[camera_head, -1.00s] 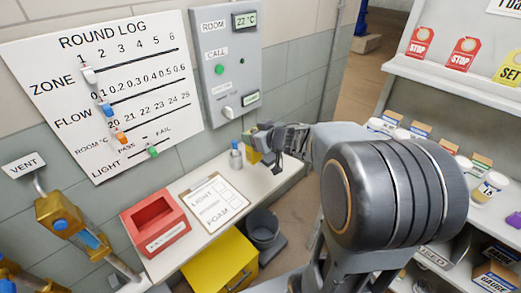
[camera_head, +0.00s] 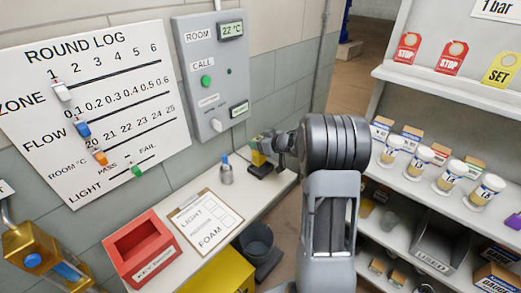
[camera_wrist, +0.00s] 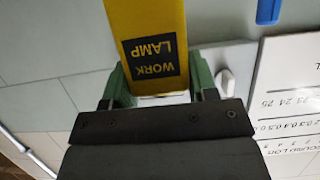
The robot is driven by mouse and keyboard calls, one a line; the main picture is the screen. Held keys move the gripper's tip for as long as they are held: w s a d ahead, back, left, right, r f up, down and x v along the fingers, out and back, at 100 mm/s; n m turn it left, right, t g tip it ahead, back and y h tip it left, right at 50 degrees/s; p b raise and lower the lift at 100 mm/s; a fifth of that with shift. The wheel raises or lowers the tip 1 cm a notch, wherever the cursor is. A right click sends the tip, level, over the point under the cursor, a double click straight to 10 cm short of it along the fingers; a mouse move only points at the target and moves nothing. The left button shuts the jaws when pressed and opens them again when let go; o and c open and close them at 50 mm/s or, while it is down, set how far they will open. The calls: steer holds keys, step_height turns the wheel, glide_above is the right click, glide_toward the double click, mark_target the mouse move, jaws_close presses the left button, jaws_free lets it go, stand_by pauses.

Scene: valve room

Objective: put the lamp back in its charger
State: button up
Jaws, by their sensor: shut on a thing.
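The yellow lamp (camera_wrist: 150,55), labelled WORK LAMP, is between my gripper's green-padded fingers (camera_wrist: 157,88) in the wrist view. My gripper is shut on it. In the head view my gripper (camera_head: 273,148) is over the far right end of the white desk, and the lamp (camera_head: 257,158) shows as a small yellow patch on its left. A black block (camera_head: 262,171), which looks like the charger, is on the desk just below the lamp. Whether the lamp touches it or sits in it cannot be told. The lamp's far end is outside the wrist view.
A blue-capped bottle (camera_head: 226,172) stands left of the black block. A clipboard (camera_head: 205,220) and a red tray (camera_head: 116,245) lie nearer on the desk (camera_head: 190,258). A grey control panel (camera_head: 210,75) is on the wall behind. Shelves with jars (camera_head: 445,178) stand right of my arm.

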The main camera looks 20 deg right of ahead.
steer(key=shift+w+d+f, duration=0.15)
steer(key=shift+f, duration=0.85)
steer(key=shift+w+d+f, duration=0.1)
steer(key=shift+d+f, duration=0.05)
steer(key=shift+f, duration=0.8)
steer(key=shift+f+b, duration=0.1)
steer(key=shift+b, duration=0.2)
steer(key=o, duration=1.4)
